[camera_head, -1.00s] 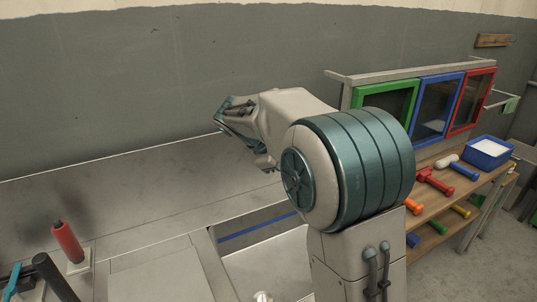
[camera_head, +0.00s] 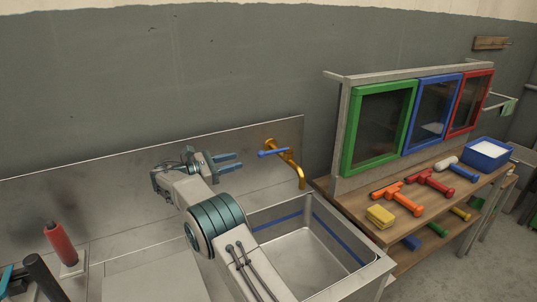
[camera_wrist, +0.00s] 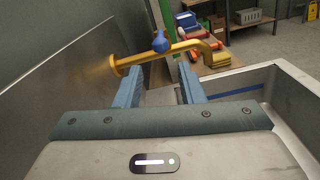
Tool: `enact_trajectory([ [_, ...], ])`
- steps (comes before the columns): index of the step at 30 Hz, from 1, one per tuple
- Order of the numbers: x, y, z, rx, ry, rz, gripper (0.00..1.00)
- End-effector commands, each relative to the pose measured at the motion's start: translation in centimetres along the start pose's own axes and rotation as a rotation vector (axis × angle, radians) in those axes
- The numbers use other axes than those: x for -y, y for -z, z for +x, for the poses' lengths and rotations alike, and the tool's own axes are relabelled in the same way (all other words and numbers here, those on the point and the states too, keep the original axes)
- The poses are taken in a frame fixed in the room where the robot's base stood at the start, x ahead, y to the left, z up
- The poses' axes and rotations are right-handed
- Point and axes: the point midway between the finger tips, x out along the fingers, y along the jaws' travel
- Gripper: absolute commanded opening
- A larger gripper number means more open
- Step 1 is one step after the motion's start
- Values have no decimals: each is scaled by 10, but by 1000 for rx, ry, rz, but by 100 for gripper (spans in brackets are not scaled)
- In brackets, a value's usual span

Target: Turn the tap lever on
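The tap (camera_head: 290,162) is a brass-coloured spout on the steel splashback above the sink. Its blue lever (camera_head: 273,152) points left in the head view, towards my gripper. In the wrist view the tap (camera_wrist: 190,48) crosses ahead of my fingers, and the blue lever (camera_wrist: 160,42) shows end-on above it. My gripper (camera_head: 235,162) is just left of the lever in the head view. Its two blue fingers (camera_wrist: 160,88) are apart with nothing between them. A gap seems to remain between the fingertips and the lever.
The sink basin (camera_head: 318,290) lies below the tap. A wooden bench (camera_head: 352,204) with a yellow sponge (camera_head: 381,216), hammers and a blue tub (camera_head: 487,153) stands to the right. A red-handled item (camera_head: 62,243) stands at the left on the counter. Space above the basin is clear.

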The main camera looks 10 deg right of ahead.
Motion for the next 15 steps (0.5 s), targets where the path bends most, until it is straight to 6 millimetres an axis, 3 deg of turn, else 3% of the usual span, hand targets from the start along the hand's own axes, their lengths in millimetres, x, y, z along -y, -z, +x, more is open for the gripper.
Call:
enact_trajectory([
  [15, 0, -2, 99, -1, 3, 0, 35],
])
